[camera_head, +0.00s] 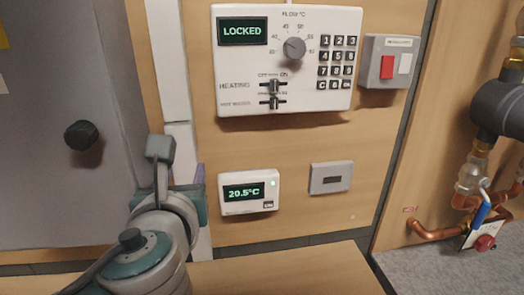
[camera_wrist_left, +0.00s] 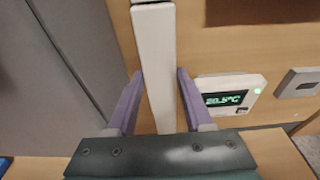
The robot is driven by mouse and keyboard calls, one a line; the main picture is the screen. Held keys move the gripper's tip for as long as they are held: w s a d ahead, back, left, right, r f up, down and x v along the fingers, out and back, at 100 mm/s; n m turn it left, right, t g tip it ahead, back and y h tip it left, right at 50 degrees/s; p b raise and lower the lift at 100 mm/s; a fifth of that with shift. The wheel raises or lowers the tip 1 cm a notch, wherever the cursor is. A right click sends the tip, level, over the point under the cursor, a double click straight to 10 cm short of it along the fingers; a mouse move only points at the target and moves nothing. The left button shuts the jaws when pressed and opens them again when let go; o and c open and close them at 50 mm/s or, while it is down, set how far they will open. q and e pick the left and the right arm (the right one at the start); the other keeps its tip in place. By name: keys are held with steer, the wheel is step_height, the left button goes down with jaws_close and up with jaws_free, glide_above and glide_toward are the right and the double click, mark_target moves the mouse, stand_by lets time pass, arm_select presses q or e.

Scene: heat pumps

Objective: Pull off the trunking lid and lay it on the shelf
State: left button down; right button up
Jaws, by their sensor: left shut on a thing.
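The white trunking lid (camera_head: 181,145) is a narrow upright strip on the wooden wall, below a seam with the trunking above it. In the left wrist view the lid (camera_wrist_left: 154,60) runs down between my purple fingers. My left gripper (camera_wrist_left: 160,74) is shut on the lid, one finger along each side. In the head view my left gripper (camera_head: 197,178) is mostly hidden behind my own wrist. The lid's lower part is partly hidden by my arm and gripper. The wooden shelf (camera_head: 290,275) is at the bottom, bare where it shows. My right gripper is not in view.
Right of the lid are a thermostat (camera_head: 249,192) reading 20.5°C and a small grey box (camera_head: 331,177). A control panel (camera_head: 288,60) reading LOCKED and a switch box (camera_head: 388,62) are above. A grey cabinet (camera_head: 60,150) stands left; copper pipes (camera_head: 433,232) are right.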

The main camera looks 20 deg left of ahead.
arm_select(q)
steer(key=f+p+v, duration=0.1)
steer(key=v, duration=0.5)
steer(key=shift+s+d+p, duration=0.3)
steer(key=shift+s+p, duration=0.05)
steer(key=shift+s, duration=0.05)
stand_by(0.6)
